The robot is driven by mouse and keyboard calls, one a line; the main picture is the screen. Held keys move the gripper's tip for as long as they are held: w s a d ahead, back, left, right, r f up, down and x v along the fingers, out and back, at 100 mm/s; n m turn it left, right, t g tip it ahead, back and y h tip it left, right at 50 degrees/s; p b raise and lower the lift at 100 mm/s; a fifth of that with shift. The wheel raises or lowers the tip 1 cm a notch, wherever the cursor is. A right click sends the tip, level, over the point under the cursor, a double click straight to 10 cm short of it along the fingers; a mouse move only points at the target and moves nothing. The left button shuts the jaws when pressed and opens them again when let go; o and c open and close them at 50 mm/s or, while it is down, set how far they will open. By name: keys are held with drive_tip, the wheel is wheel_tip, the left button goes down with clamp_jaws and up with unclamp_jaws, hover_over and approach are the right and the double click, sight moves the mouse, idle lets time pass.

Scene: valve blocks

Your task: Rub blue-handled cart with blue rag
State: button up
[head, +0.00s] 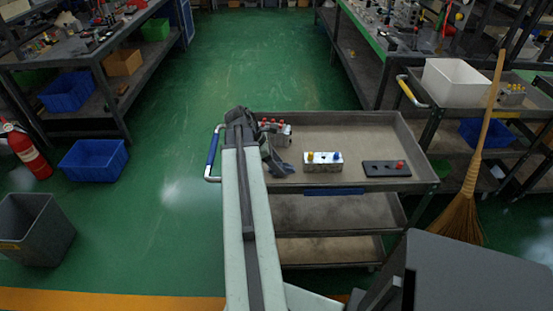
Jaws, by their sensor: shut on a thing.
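The blue-handled cart (385,128) is a grey cart with a top tray and two lower shelves, right of centre. Its blue handle (212,150) sticks out on the left side. My arm reaches forward over the cart's left end. My gripper (270,152) is low over the left part of the top tray, mostly hidden by my own arm. It is shut on the blue rag (281,167), a dull blue piece that shows just right of the arm at tray level. Whether the rag touches the tray surface I cannot tell for sure.
A yellow-handled cart (409,92) and a broom (470,190) stand right.

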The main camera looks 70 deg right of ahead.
drive_tip(key=shift+w+d, duration=0.25)
drive_tip(key=shift+d, duration=0.3)
drive_tip(key=shift+w+d, duration=0.2)
drive_tip(key=shift+d, duration=0.35)
drive_tip(key=shift+a, duration=0.35)
drive_tip(key=shift+s+a, duration=0.45)
drive_tip(key=shift+a, duration=0.65)
drive_tip(key=shift+s+a, duration=0.5)
drive_tip(key=shift+a, duration=0.6)
drive_tip(key=shift+s+a, duration=0.45)
drive_tip(key=shift+a, duration=0.65)
drive_tip(key=shift+s+a+r+p, duration=0.1)
drive_tip(key=shift+a+r+p, duration=0.05)
drive_tip(key=shift+r+p, duration=0.15)
wheel_tip(320, 180, up, 4)
drive_tip(key=p, duration=0.3)
drive_tip(key=shift+f, duration=0.15)
wheel_tip(320, 180, up, 4)
drive_tip(key=p, duration=0.4)
drive_tip(key=shift+f, duration=0.2)
